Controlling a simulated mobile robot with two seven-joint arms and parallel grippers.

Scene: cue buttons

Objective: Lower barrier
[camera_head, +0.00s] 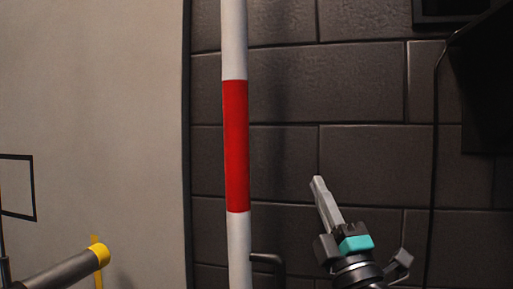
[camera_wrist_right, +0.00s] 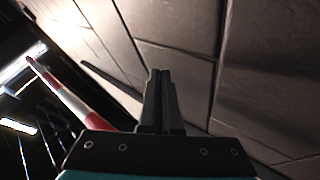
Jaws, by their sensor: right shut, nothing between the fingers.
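The barrier (camera_head: 236,145) is a white pole with a red band, standing nearly upright in the head view and running past the top and bottom edges. In the right wrist view the barrier (camera_wrist_right: 75,103) shows at the left, tilted, with red and white bands. My right gripper (camera_head: 318,183) is shut and empty, to the right of the pole and apart from it, in front of the dark wall. Its closed fingers also show in the right wrist view (camera_wrist_right: 160,75). My left gripper does not show.
A dark block wall (camera_head: 370,160) fills the back right. A pale plain wall (camera_head: 100,120) is at the left. A black handle-like bar (camera_head: 267,259) sits beside the pole's lower part. A grey tube with a yellow end (camera_head: 100,253) is at lower left. Dark boxes (camera_head: 485,90) and a cable hang at right.

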